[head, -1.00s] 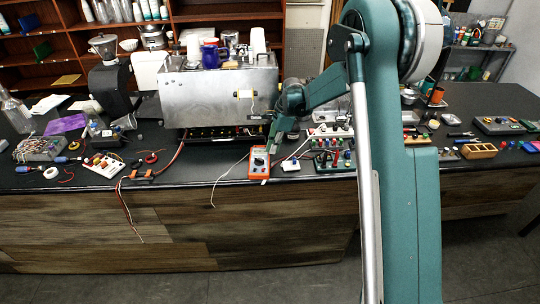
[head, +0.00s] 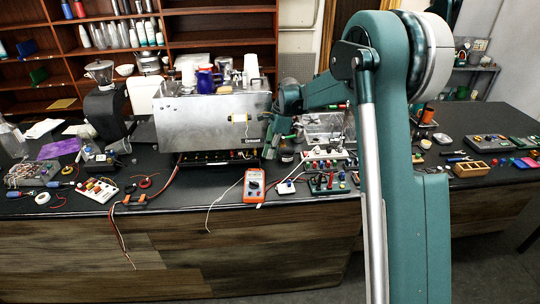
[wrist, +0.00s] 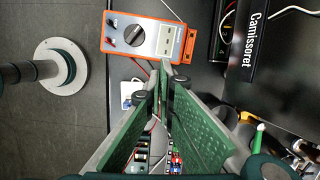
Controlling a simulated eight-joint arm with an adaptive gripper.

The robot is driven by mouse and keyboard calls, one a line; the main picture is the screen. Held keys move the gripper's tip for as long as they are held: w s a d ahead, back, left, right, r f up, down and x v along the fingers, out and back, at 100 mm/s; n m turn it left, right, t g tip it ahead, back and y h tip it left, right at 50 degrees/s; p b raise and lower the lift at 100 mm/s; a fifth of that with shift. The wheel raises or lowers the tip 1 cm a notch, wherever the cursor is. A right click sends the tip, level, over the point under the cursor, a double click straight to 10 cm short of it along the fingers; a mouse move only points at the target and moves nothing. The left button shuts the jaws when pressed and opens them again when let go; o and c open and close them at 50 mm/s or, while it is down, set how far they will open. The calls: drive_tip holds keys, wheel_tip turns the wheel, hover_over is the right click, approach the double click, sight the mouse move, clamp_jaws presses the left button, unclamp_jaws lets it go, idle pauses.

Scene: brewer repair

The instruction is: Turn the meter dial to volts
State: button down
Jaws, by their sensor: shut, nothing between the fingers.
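The orange meter (head: 254,190) lies on the black bench near its front edge, in front of the metal brewer. In the wrist view the meter (wrist: 174,56) is at the top, with a round black dial (wrist: 135,35) and a pale display (wrist: 166,39). The dial's setting is too small to read. My gripper (head: 270,148) is above the bench, behind the meter in the head view and apart from it. In the wrist view its green fingers (wrist: 160,72) are shut and empty, their tips just below the meter's edge in the picture.
The metal brewer (head: 212,120) stands behind the meter. A small white block (head: 286,187) and a terminal board (head: 328,183) lie to the right. A loose white wire (head: 222,200) runs left of the meter. Red cables (head: 163,172) hang over the bench edge further left.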

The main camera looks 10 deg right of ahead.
drive_tip(key=c, duration=2.6)
unclamp_jaws()
drive_tip(key=shift+o, duration=0.4)
drive_tip(key=shift+a, duration=0.1)
drive_tip(key=n+h+p, duration=0.3)
drive_tip(key=n+p, duration=0.1)
drive_tip(key=n, duration=2.4)
approach(254, 184)
drive_tip(key=shift+w+a+f, duration=0.1)
drive_tip(key=shift+w, duration=0.4)
drive_tip(key=shift+f+p, duration=0.3)
drive_tip(key=shift+f, duration=3.6)
drive_tip(key=shift+c, duration=0.2)
clamp_jaws()
